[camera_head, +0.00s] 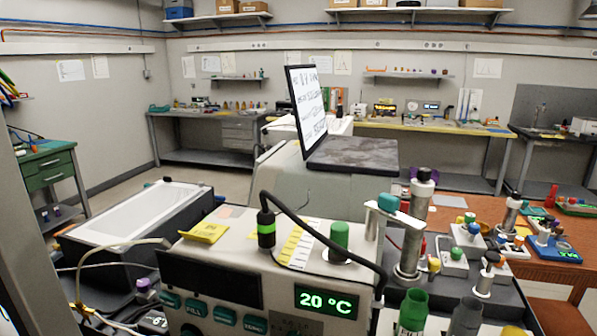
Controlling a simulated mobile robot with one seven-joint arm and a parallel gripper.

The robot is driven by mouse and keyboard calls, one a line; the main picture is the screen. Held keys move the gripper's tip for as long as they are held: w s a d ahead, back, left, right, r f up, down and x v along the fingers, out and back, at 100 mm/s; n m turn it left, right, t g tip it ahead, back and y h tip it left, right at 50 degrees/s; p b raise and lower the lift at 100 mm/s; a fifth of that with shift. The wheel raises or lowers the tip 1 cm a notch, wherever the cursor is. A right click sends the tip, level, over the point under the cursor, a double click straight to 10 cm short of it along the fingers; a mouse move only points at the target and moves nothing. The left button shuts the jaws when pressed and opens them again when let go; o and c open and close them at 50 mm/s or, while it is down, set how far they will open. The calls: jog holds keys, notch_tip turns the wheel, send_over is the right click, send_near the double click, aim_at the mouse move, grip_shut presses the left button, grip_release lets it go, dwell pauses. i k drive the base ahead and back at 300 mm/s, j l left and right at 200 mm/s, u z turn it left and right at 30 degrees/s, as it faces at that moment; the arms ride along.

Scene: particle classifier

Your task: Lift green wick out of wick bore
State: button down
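A green cylinder (340,235), which looks like the green wick, stands upright on top of the pale instrument in the front middle. Its lower end sits in a round metal collar (341,257), which looks like the wick bore. How deep it goes is hidden. My gripper is not in view, and nothing is seen touching the green cylinder.
A metal post (410,245) rises at the right. A green cup (413,309) stands in front. The display (326,301) reads 20 °C.

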aim_at(340, 230)
jog(key=k+j+z, duration=0.1)
jog(key=j+z, duration=0.3)
jog(key=k+j+z, duration=0.1)
jog(key=j+z, duration=0.2)
jog(key=z, duration=0.15)
jog(key=i+j+z, duration=0.2)
jog(key=i, duration=0.2)
